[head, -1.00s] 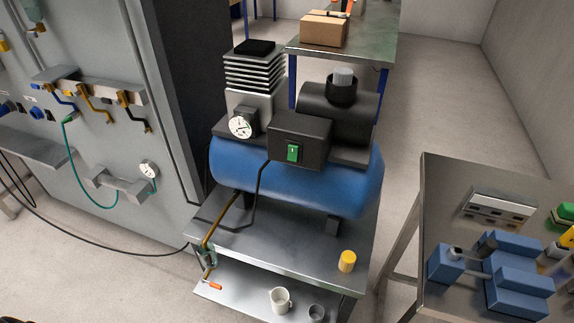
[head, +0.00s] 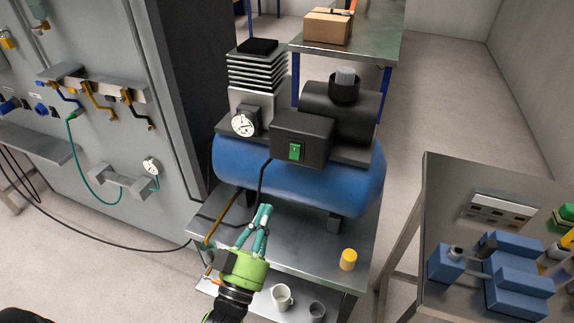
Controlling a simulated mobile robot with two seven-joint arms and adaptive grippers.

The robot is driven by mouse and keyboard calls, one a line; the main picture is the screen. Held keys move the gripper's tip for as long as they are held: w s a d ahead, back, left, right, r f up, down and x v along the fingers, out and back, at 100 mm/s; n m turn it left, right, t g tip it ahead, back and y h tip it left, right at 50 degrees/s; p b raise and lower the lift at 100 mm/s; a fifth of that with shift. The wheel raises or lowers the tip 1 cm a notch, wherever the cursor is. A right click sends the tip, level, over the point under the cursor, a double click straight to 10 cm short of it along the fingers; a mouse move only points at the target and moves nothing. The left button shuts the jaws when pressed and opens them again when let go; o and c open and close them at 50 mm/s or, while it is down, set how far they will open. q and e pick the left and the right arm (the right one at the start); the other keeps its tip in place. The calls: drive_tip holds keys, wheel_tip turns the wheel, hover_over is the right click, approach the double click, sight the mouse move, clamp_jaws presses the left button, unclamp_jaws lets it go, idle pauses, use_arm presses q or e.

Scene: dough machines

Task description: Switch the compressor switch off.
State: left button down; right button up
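The compressor (head: 320,178) has a blue tank and stands on a grey metal table. Its switch (head: 295,151) is a green rocker on the front of a black box (head: 312,128). My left gripper (head: 262,215) is green with teal fingers. It is in front of the tank, below and to the left of the switch, and apart from it. Its fingertips are close together with nothing seen between them; whether they are fully shut is unclear. My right gripper is not in view.
A pressure gauge (head: 243,124) sits left of the switch box. A bench with a blue vise (head: 518,292) is at right. A grey cabinet (head: 90,165) stands left.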

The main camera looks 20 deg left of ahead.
use_arm(q)
drive_tip(key=shift+w, duration=0.15)
drive_tip(key=p, duration=0.3)
approach(293, 149)
wheel_tip(293, 149, up, 4)
drive_tip(key=w, duration=0.1)
drive_tip(key=w+f, duration=0.1)
drive_tip(key=w, duration=0.3)
drive_tip(key=shift+w+f, duration=0.2)
drive_tip(key=shift+f, duration=0.1)
